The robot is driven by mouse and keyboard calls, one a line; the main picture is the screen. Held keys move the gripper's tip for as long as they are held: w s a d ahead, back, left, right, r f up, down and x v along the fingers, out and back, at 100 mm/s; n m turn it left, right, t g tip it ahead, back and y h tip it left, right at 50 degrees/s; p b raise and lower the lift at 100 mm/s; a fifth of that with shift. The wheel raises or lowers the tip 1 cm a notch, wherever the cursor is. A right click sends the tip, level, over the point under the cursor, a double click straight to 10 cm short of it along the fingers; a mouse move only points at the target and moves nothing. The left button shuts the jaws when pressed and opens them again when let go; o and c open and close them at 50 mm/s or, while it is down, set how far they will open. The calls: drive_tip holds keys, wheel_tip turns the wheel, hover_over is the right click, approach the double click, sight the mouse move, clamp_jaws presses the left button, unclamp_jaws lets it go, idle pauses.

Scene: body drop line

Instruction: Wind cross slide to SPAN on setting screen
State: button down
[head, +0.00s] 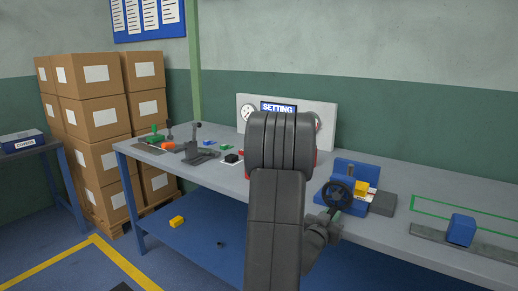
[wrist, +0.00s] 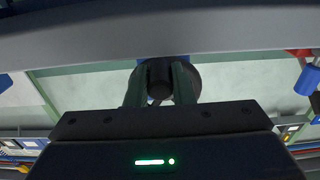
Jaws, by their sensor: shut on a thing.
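The cross slide (head: 357,172) is a blue unit with a yellow block on the bench at centre right. Its black handwheel (head: 337,193) faces me. My gripper (head: 330,214) is at the lower edge of the wheel, partly hidden by my arm. In the wrist view, my gripper (wrist: 160,84) is shut on the dark handle (wrist: 159,90) of the wheel, with a finger on each side. The setting screen (head: 277,106) is on a pale back panel and shows the word SETTING. My arm hides its lower part, so no reading shows.
The bench (head: 385,153) carries small coloured parts and a lever fixture (head: 199,153) on the left. A blue block (head: 461,230) sits on a grey rail at the right. Stacked cartons (head: 95,120) stand at the left. A yellow block (head: 177,221) lies on the lower shelf.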

drive_tip(key=shift+s+d+r, duration=0.25)
drive_tip(key=shift+d, duration=0.2)
drive_tip(key=shift+s+d+r, duration=0.2)
drive_tip(key=shift+s+d, duration=0.05)
drive_tip(key=shift+d, duration=0.15)
drive_tip(key=shift+s+d+r+b, duration=0.15)
drive_tip(key=shift+d+r+b, duration=0.05)
drive_tip(key=shift+b, duration=0.1)
drive_tip(key=shift+s+d+r, duration=0.1)
drive_tip(key=shift+d+r, duration=0.1)
drive_tip(key=shift+r, duration=0.05)
drive_tip(key=c, duration=1.3)
unclamp_jaws()
drive_tip(key=shift+s+a+f, duration=0.15)
drive_tip(key=shift+s+a, duration=0.2)
drive_tip(key=shift+s, duration=0.1)
drive_tip(key=shift+b+v, duration=1.05)
drive_tip(key=shift+v, duration=2)
